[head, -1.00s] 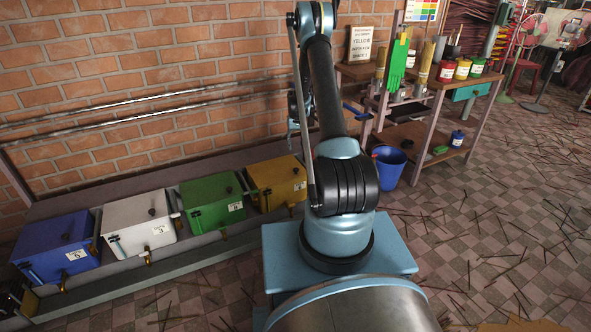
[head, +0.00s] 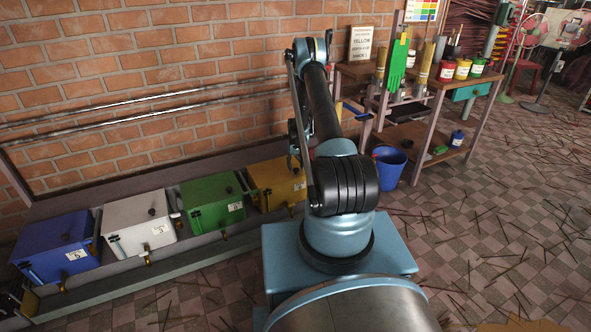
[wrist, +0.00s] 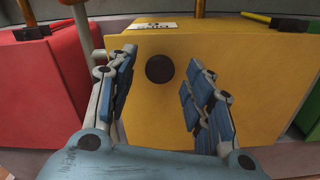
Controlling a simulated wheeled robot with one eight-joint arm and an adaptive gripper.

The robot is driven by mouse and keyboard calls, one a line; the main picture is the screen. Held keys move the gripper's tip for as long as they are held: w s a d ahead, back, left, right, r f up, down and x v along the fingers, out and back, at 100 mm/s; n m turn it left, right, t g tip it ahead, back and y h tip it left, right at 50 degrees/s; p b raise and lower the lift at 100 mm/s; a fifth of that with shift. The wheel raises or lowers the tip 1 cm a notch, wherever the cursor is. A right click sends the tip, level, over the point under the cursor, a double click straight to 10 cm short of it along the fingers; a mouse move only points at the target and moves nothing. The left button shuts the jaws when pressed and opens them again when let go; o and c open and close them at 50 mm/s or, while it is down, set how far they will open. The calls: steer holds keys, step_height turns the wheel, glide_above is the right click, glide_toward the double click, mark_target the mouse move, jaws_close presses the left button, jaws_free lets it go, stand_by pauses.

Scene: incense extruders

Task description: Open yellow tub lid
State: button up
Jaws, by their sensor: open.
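The yellow tub (head: 268,178) stands at the right end of the visible tub row, its lid closed, partly hidden by my arm in the head view. In the wrist view the yellow lid (wrist: 220,50) fills the middle, with a round dark knob (wrist: 159,69) on it. My gripper (wrist: 161,58) is open and empty, with its blue-padded fingers on either side of the knob. I cannot tell whether they touch the lid. The gripper itself is mostly hidden behind my arm in the head view.
Green (head: 212,203), white (head: 139,224) and blue (head: 57,247) tubs stand left of the yellow one along the brick wall. A red tub (wrist: 45,85) shows beside it in the wrist view. A blue bucket (head: 389,166) stands by the workbench. Sticks litter the floor.

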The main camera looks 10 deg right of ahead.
steer(key=shift+f, duration=0.3)
steer(key=shift+c, duration=0.2)
